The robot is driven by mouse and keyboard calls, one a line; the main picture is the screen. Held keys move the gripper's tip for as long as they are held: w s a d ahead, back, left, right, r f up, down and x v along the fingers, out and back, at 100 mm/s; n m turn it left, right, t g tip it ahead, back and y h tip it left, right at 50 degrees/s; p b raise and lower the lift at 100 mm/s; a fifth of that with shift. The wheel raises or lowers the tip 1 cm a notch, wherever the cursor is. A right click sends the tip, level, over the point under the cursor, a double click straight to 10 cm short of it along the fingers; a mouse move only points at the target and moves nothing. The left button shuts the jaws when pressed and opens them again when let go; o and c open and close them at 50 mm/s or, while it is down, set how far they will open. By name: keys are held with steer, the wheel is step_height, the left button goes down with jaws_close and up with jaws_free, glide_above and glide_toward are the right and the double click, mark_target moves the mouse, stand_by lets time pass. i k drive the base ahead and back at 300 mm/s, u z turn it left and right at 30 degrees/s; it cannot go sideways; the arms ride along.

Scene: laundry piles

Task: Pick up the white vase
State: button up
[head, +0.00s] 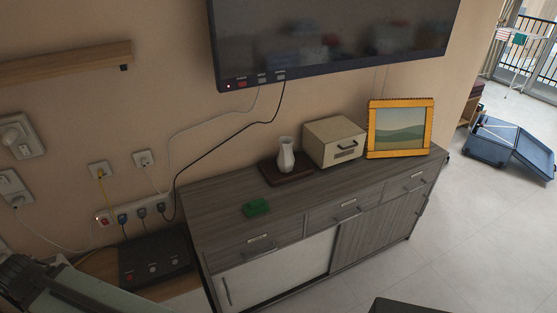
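The white vase (286,155) stands upright on a dark brown flat block (270,172) on top of the grey wooden sideboard (215,205). It is small, with a narrow neck, and nothing touches it from above. Part of an arm, which seems to be mine, shows at the lower left, well away from the vase. My gripper's fingers are not in view.
A cream box (333,140) with a handle and a yellow-framed picture (400,128) stand right of the vase. A green object (256,207) lies front left. A TV (330,45) and cables hang above. An open blue suitcase (505,145) lies on the floor.

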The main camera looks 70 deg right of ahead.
mark_target(284, 160)
steer(key=z, duration=2.6)
steer(key=k, duration=0.5)
steer(key=z, duration=0.85)
steer(key=i, duration=1.1)
steer(key=u, duration=3.55)
